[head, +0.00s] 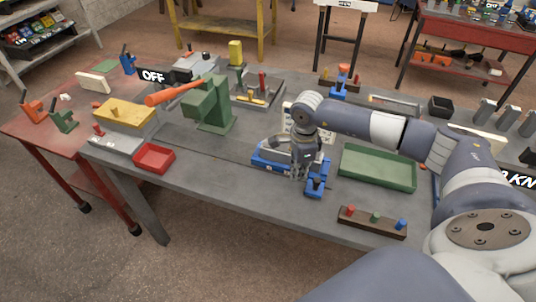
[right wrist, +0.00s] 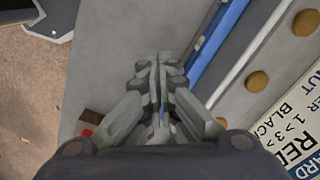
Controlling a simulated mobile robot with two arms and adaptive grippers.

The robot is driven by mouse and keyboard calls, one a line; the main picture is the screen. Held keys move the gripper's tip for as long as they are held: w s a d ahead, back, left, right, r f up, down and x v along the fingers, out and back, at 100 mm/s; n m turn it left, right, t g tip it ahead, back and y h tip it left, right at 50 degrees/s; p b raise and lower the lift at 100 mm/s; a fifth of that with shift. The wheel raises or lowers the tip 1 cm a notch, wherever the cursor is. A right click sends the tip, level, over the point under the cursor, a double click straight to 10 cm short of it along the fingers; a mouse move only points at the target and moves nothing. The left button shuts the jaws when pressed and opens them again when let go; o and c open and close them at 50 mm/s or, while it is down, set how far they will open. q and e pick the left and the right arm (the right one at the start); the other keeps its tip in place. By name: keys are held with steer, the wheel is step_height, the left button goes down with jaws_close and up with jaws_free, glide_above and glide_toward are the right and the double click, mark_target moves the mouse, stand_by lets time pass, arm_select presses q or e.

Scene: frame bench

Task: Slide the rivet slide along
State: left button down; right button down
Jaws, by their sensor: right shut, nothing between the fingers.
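The likely rivet slide is the blue fixture (head: 263,162) with a grey body in the middle of the bench, partly hidden by my right arm. In the right wrist view a blue rail (right wrist: 218,45) runs diagonally beside a grey plate with brass rivets (right wrist: 257,80). My right gripper (head: 298,177) points down at the fixture's right part, just behind a small blue block (head: 314,187). In the right wrist view its fingers (right wrist: 157,75) are shut together with nothing between them, left of the rail. Contact with the fixture cannot be told. My left gripper is not in view.
A green tray (head: 377,168) lies right of the fixture. A dark strip with coloured pegs (head: 372,222) lies at the front edge. A printed card (head: 294,119) stands behind.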

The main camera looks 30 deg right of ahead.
step_height(320, 180, up, 7)
steer(key=p, duration=0.3)
steer(key=shift+f, duration=0.1)
stand_by(0.5)
